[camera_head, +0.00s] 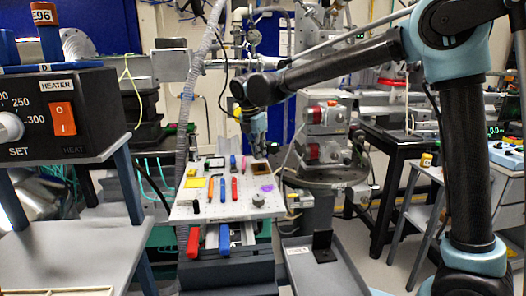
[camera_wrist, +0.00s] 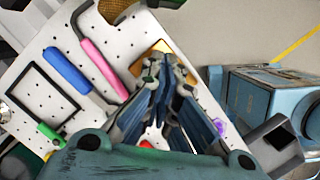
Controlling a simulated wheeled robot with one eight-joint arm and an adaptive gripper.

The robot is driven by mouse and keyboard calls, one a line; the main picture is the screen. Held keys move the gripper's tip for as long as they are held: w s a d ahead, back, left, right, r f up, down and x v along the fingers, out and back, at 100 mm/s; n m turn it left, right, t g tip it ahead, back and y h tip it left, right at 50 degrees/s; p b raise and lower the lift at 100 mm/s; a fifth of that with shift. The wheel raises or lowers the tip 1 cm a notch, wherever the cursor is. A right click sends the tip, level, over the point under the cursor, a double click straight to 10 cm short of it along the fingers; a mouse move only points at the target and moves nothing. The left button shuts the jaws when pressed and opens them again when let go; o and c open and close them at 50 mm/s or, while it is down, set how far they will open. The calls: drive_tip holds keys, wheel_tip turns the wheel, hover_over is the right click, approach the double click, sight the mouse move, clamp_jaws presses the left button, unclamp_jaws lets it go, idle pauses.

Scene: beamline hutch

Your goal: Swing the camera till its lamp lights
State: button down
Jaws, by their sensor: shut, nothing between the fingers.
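My gripper (camera_head: 256,152) hangs above the back right part of a perforated white board. In the wrist view its fingers (camera_wrist: 166,72) look closed together with nothing between them, over a gold square (camera_wrist: 136,67) on the board. I cannot pick out the camera or its lamp with certainty. A grey block with a dark square opening (camera_wrist: 279,143) shows at the lower right of the wrist view, apart from the fingers. I cannot tell what it is, and no lit lamp shows on it.
A blue tool (camera_wrist: 66,70) and a pink one (camera_wrist: 103,68) lie left of my fingers. A grey tray (camera_head: 300,258) holds a black bracket (camera_head: 323,246). A heater box (camera_head: 60,115) stands at left.

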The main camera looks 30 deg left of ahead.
sight(272, 147)
drive_tip(key=d+v, duration=0.1)
drive_tip(key=v, duration=0.9)
drive_tip(key=s+a+f+n+t, duration=0.1)
drive_tip(key=s+a+f+t, duration=0.1)
drive_tip(key=s+f+t, duration=0.3)
drive_tip(key=shift+t+h, duration=0.5)
drive_tip(key=shift+t, duration=0.1)
drive_tip(key=x, duration=1)
drive_tip(key=shift+w+d+r, duration=0.1)
drive_tip(key=shift+r, duration=0.1)
drive_tip(key=shift+w+d+r, duration=0.1)
drive_tip(key=shift+w+d, duration=0.1)
drive_tip(key=shift+w, duration=0.85)
drive_tip(key=shift+w+d, duration=0.15)
drive_tip(key=shift+w, duration=0.55)
drive_tip(key=shift+w+d, duration=0.2)
drive_tip(key=shift+w, duration=0.3)
